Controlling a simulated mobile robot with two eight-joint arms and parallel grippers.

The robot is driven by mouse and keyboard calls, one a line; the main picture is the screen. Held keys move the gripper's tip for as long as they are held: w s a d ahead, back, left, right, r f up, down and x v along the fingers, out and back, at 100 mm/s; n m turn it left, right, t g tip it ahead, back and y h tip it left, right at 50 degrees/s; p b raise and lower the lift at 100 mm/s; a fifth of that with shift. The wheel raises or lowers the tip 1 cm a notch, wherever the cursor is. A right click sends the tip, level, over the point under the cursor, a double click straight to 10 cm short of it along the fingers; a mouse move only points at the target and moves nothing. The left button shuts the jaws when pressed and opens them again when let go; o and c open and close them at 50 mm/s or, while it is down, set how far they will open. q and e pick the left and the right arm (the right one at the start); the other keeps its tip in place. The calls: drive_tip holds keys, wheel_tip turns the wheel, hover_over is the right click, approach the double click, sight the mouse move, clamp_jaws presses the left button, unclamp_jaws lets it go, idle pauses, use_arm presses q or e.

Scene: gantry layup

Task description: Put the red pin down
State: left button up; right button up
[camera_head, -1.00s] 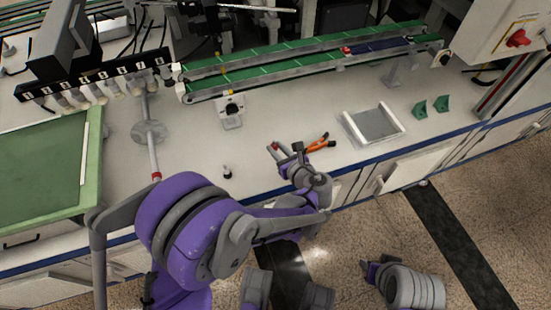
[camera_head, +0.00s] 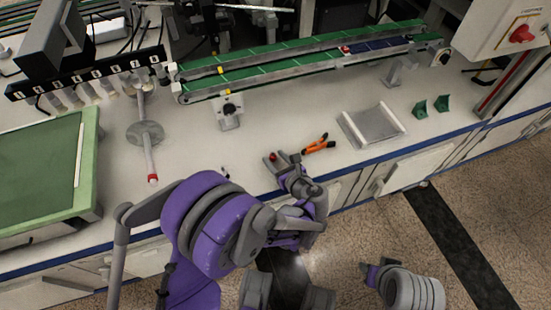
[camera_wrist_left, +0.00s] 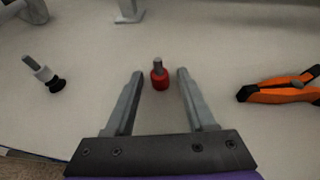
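The red pin (camera_wrist_left: 159,77), with a grey shaft, sits between the spread fingers of my left gripper (camera_wrist_left: 160,85) in the left wrist view. There is a visible gap on both sides of it, so the gripper is open and not holding it. In the head view the red pin (camera_head: 273,156) is a small red spot at the left gripper (camera_head: 282,159), low over the white bench near its front edge. Whether its lower end touches the bench is hard to tell. My right gripper (camera_head: 369,271) is low over the floor; its fingers are too small to read.
Orange pliers (camera_head: 319,144) lie just right of the left gripper. A black-and-grey pin (camera_wrist_left: 43,73) is to its left. A grey tray (camera_head: 374,126) and green brackets (camera_head: 420,108) are further right. A conveyor (camera_head: 260,75) runs behind. Bench between is clear.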

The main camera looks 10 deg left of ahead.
use_arm(q)
drive_tip(key=shift+r, duration=0.25)
drive_tip(key=p+v, duration=0.3)
drive_tip(key=v, duration=0.9)
drive_tip(key=s+a+r+n+g+h, duration=0.1)
drive_tip(key=s+a+n+g+h, duration=0.35)
drive_tip(key=s+a+n, duration=0.65)
drive_tip(key=s+a+r+n+h, duration=0.1)
drive_tip(key=s+n+h, duration=0.3)
drive_tip(key=n, duration=1.2)
drive_tip(key=s+g, duration=0.1)
drive_tip(key=s, duration=0.3)
drive_tip(key=shift+s+a+r+h, duration=0.2)
drive_tip(key=shift+a+r+h, duration=0.05)
drive_tip(key=shift+r+h, duration=0.15)
